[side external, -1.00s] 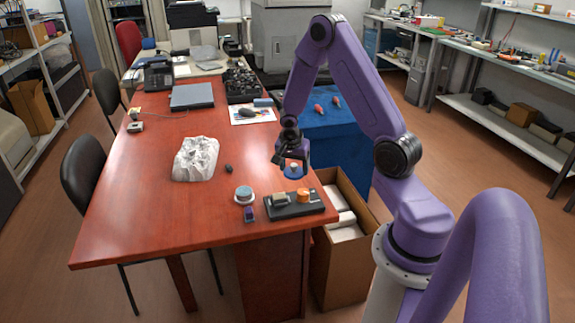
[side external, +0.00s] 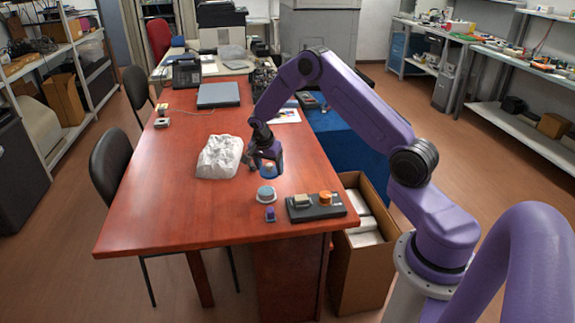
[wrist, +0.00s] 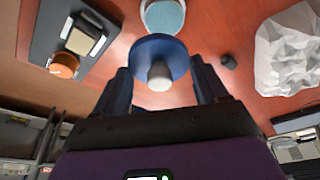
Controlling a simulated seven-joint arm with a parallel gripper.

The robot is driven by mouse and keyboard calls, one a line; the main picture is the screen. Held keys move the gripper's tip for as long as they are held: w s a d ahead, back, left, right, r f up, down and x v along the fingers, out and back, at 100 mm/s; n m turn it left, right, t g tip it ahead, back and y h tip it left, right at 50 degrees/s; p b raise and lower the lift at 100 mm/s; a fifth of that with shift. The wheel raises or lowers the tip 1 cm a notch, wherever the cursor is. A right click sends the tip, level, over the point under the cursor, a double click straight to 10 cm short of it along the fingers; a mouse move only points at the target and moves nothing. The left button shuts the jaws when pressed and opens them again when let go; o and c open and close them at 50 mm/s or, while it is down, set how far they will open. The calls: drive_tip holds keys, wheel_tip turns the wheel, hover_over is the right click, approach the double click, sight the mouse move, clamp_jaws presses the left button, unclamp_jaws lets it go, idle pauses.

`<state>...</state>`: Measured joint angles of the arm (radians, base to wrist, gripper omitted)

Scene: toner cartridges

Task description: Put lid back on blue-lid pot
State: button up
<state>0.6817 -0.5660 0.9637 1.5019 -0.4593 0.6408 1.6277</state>
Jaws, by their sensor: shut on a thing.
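My gripper (side external: 267,158) is shut on a blue round lid (side external: 268,172) with a pale knob. In the wrist view the lid (wrist: 150,50) sits between the fingers, with its white knob toward the camera. The gripper holds it above the table, behind the pot in the side view. The pot (side external: 266,197) is white and round with a light-blue top, and stands on the table. In the wrist view the pot (wrist: 163,17) shows just beyond the lid, partly cut off by the top edge. The lid appears apart from it.
A black tray (side external: 330,213) with a beige block and an orange round piece is right of the pot. A small blue-purple item (side external: 270,214) lies in front. A crumpled white mass (side external: 219,157) and a small dark lump (wrist: 228,61) are nearby. The table's left front is clear.

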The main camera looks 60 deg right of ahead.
sight(267, 189)
drive_tip(key=shift+w+a+f, duration=0.15)
drive_tip(key=shift+w+a, duration=0.25)
drive_tip(key=shift+w, duration=0.1)
drive_tip(key=shift+f, duration=3.15)
drive_tip(key=shift+f, duration=0.2)
drive_tip(key=o, duration=1.1)
drive_tip(key=shift+c, duration=0.2)
drive_tip(key=shift+r, duration=2.5)
